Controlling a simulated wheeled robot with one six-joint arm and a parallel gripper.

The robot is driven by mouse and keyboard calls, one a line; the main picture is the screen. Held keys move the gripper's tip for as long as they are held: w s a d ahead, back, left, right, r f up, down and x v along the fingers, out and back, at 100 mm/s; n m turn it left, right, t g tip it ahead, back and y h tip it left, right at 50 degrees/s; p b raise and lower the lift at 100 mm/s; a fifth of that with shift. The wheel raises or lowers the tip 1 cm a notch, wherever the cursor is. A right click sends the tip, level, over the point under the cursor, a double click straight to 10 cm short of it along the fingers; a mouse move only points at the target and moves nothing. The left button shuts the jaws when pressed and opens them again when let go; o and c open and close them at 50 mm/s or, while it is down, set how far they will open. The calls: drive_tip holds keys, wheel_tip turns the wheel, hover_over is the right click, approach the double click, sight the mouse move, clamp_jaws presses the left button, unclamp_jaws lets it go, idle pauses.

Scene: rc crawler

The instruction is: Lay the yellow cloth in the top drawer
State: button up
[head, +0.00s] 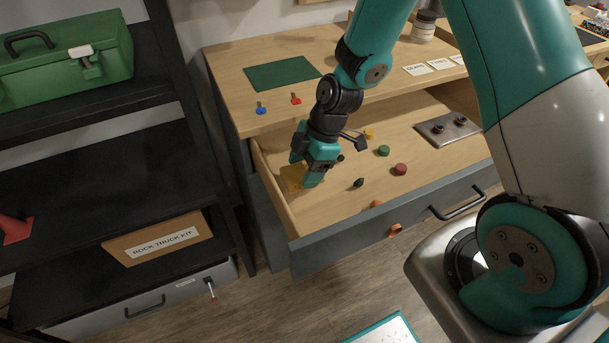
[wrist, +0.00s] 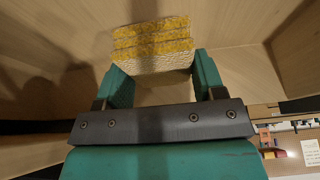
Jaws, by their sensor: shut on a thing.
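The yellow cloth (head: 291,178) is at the left end of the open top drawer (head: 345,246). My gripper (head: 306,175) reaches down inside the drawer and is shut on the cloth. In the wrist view the folded cloth (wrist: 153,42) shows yellow layers with a paler edge between the two teal fingers. The gripper also shows there (wrist: 153,75). The cloth is low over the pale wooden drawer floor; I cannot tell whether it touches it. The fingers hide part of it in the head view.
The drawer also holds a green knob (head: 383,151), a red knob (head: 400,169), a dark small part (head: 358,182) and a metal plate (head: 447,130). A green mat (head: 282,74) lies on the worktop above. A black shelf with a green toolbox (head: 65,62) stands at left.

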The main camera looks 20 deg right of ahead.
drive_tip(key=shift+f, duration=1.35)
drive_tip(key=shift+f, duration=0.1)
drive_tip(key=o, duration=0.9)
drive_tip(key=v, duration=1.2)
drive_tip(key=s+a+r+m, duration=0.3)
drive_tip(key=s+r, duration=0.2)
drive_tip(key=s, duration=0.1)
drive_tip(key=s+a+r+m, duration=0.3)
drive_tip(key=s+r+m, duration=0.1)
drive_tip(key=s+r, duration=0.1)
drive_tip(key=s+a+r+m, duration=0.3)
drive_tip(key=s+r+m, duration=0.1)
drive_tip(key=s+r, duration=0.2)
drive_tip(key=shift+s+a+r, duration=0.1)
drive_tip(key=shift+s+a, duration=0.05)
drive_tip(key=shift+s, duration=0.3)
drive_tip(key=shift+s+a, duration=0.2)
drive_tip(key=shift+s, duration=0.25)
